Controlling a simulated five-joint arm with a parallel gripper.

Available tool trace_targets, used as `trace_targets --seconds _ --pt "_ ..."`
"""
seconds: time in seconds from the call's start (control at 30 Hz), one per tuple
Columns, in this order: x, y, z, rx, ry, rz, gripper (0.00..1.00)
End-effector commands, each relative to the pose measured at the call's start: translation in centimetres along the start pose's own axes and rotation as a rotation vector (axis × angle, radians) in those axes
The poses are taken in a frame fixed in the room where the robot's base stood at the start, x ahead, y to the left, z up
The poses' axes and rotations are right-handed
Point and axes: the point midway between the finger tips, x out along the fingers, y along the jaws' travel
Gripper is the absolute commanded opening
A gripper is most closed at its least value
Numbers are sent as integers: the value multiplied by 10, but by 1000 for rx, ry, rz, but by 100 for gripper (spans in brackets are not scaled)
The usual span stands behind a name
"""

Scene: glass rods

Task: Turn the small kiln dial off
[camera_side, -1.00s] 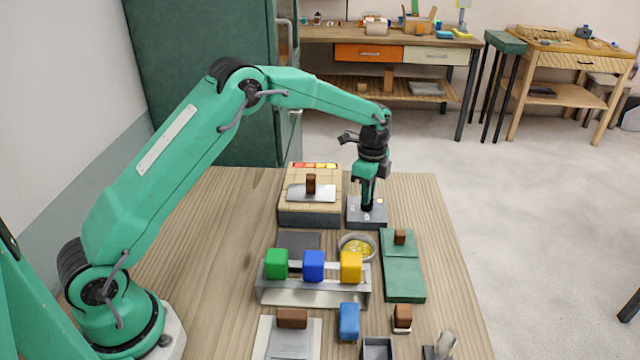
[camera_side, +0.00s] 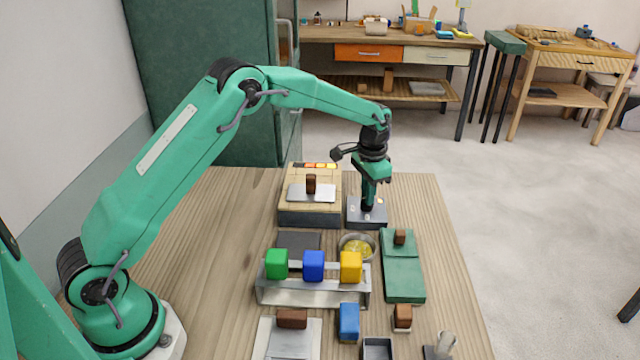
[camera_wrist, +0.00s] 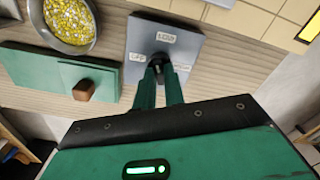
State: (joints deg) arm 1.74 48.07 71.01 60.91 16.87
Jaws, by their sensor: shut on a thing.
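The kiln dial's grey control box (camera_side: 378,215) stands right of the small kiln (camera_side: 310,208), a pale brick block with a plate and brown handle on top. My gripper (camera_side: 367,207) points straight down and is shut on the dark dial knob (camera_wrist: 157,60). In the wrist view the gripper (camera_wrist: 158,72) has both fingers on the knob. The box shows an OFF label (camera_wrist: 137,57) on the left and a LOW label (camera_wrist: 166,37) above. A third label on the right is partly hidden by a finger. The knob's pointer direction is hidden.
A bowl of yellow bits (camera_side: 358,247) and a green box (camera_side: 404,280) stand in front of the control box. A metal rack (camera_side: 300,294) holds green, blue and yellow blocks. The table left of the kiln is clear.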

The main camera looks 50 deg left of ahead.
Motion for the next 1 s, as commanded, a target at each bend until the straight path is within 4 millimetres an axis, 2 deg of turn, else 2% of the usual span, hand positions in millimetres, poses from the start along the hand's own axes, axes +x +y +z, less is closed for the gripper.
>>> trace_targets --seconds 1.0 --pt "-2 0 0 -940 -1 0 0"
